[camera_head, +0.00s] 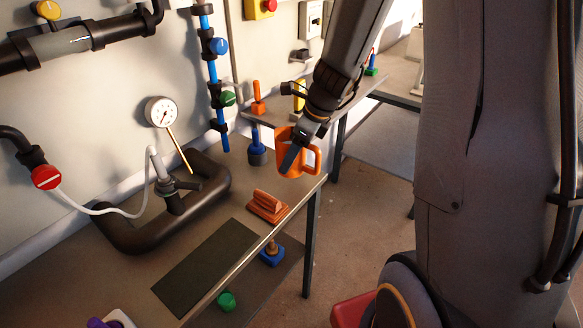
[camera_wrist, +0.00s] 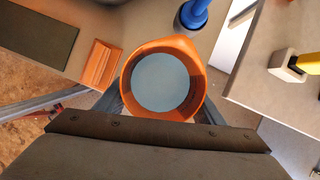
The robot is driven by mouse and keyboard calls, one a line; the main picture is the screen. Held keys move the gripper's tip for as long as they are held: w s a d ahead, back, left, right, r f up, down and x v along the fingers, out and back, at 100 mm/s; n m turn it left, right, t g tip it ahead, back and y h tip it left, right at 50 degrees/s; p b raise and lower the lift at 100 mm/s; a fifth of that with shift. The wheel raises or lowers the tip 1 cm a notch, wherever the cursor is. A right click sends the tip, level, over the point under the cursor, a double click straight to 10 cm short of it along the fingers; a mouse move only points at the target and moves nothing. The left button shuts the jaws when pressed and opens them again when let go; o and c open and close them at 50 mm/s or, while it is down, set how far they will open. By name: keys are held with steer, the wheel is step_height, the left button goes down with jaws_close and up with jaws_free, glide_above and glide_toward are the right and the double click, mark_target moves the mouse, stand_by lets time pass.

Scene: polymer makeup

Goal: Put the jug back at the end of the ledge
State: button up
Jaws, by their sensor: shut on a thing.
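The orange jug (camera_head: 297,158), with a handle on its right side, is upright between the fingers of my gripper (camera_head: 290,152). My gripper is shut on it. In the wrist view the jug (camera_wrist: 199,68) is seen from above, with a round grey-blue area inside; I cannot tell whether that is liquid or its bottom. The jug appears over the far right end of the long grey ledge (camera_head: 150,268). I cannot tell whether it touches the surface. The finger tips are partly hidden by the jug.
An orange ridged block (camera_head: 267,206) and a dark mat (camera_head: 206,268) lie nearer on the ledge. A blue-handled item (camera_head: 256,152) stands close behind the jug. A second shelf (camera_head: 325,118) with an orange item (camera_head: 258,100) is beyond. Dark pipework (camera_head: 215,187) lies along the wall.

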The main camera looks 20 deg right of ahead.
mark_target(293, 167)
steer(key=shift+f, duration=2.2)
steer(key=shift+b, duration=0.35)
steer(key=shift+f, duration=0.2)
steer(key=o, duration=1.4)
steer(key=shift+c, duration=0.2)
steer(key=shift+r, duration=0.1)
steer(key=v, duration=1.2)
steer(key=shift+s, duration=0.1)
